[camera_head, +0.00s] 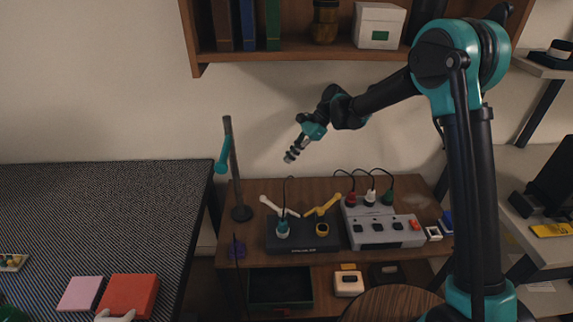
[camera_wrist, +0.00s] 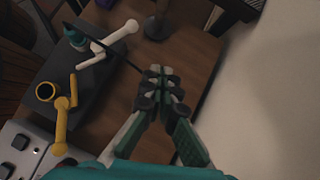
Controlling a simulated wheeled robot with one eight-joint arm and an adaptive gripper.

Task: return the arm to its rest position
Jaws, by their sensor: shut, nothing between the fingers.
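My arm reaches in from the right of the head view, with its wrist out over the wooden desk (camera_head: 328,186). My gripper (camera_head: 291,156) points down and left, in the air above the desk. In the wrist view my gripper (camera_wrist: 161,76) has its fingers together, with nothing held between them. The desk top also shows below the fingers in the wrist view (camera_wrist: 175,45). No rest stand or marker shows in either view.
A dark box (camera_head: 302,243) carries a white arm-like piece and a yellow one (camera_head: 323,208). A grey power box (camera_head: 382,232) with plugs sits right of it. A lamp stand (camera_head: 232,165) rises left of my gripper. A shelf (camera_head: 270,55) hangs above.

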